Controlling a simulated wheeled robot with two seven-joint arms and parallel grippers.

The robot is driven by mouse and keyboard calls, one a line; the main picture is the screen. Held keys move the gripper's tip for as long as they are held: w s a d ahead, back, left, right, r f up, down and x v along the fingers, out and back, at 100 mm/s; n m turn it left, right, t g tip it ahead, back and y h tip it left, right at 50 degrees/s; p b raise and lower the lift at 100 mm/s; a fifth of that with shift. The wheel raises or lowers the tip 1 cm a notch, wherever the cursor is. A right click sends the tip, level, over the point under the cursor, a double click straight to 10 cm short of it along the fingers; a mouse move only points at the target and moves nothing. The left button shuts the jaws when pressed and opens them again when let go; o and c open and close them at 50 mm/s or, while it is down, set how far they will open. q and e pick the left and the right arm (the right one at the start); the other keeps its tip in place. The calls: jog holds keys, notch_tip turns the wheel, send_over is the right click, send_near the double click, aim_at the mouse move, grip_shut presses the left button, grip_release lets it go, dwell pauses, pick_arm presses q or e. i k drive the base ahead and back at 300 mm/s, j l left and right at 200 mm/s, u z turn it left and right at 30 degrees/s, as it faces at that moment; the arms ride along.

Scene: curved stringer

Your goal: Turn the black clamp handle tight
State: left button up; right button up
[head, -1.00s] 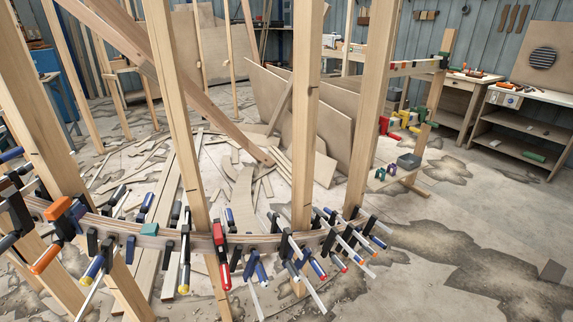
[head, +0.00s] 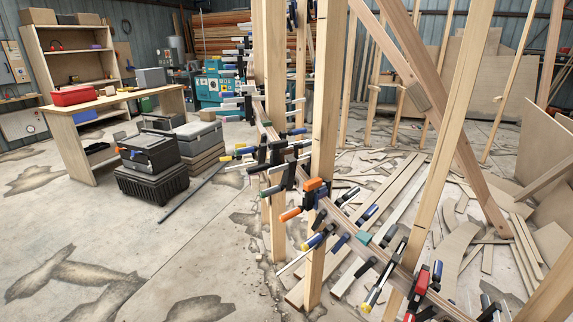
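A curved laminated wooden stringer (head: 352,232) runs from the lower right up toward the back, lined with many clamps. A dense group of dark clamps (head: 277,158) sits around the upright posts near the middle. A clamp with orange parts (head: 313,184) is on the nearer post, and a red clamp (head: 422,281) is at the lower right. Several clamps have black parts, and I cannot tell which black handle is the task's one or how tight it is. Neither of my grippers is in view.
Upright wooden posts (head: 324,120) and a diagonal beam (head: 440,125) stand among the clamps. Black and grey cases (head: 152,182) are stacked at the left, before a workbench (head: 115,101) with a red box (head: 74,95). Wood offcuts litter the floor at right; the left foreground floor is clear.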

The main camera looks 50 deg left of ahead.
aim_at(253, 170)
jog(key=u, duration=1.75)
